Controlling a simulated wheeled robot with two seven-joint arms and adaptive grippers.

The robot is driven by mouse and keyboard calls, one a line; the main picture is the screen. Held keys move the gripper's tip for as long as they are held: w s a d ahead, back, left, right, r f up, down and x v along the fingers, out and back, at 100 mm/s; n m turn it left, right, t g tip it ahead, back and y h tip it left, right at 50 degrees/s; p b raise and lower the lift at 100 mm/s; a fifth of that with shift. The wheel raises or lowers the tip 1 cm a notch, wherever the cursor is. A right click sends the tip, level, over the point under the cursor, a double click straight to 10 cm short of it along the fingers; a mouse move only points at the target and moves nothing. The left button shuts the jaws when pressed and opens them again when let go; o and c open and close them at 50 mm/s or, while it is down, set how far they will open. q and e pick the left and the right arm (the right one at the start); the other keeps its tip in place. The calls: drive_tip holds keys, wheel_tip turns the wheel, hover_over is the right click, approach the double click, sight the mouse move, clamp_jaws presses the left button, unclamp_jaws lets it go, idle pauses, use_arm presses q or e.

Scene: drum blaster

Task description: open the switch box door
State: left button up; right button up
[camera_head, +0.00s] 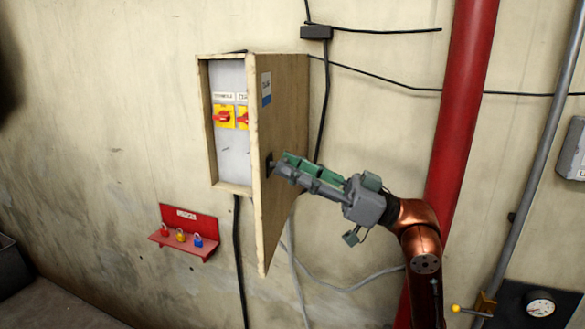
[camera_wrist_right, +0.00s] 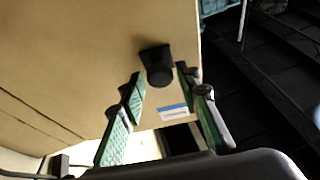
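The switch box (camera_head: 204,150) is on the wall in the head view, with its inside showing. Its wooden door (camera_head: 285,130) stands swung out toward me, its outer face turned right. A black knob (camera_head: 270,163) is near the door's free edge; it also shows in the wrist view (camera_wrist_right: 157,66). My right gripper (camera_head: 285,168) is at the knob from the right. In the wrist view its green-padded fingers (camera_wrist_right: 161,78) are spread on either side of the knob, with small gaps. My left gripper is not in view.
Red switches on yellow plates (camera_head: 223,117) show inside the box. A red shelf with small padlocks (camera_head: 185,232) is on the wall at lower left. A red pipe (camera_head: 465,100) runs down the wall behind my right arm. A gauge (camera_head: 540,306) is at lower right.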

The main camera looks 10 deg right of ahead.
drive_tip(key=shift+o, duration=0.8)
drive_tip(key=v, duration=1.2)
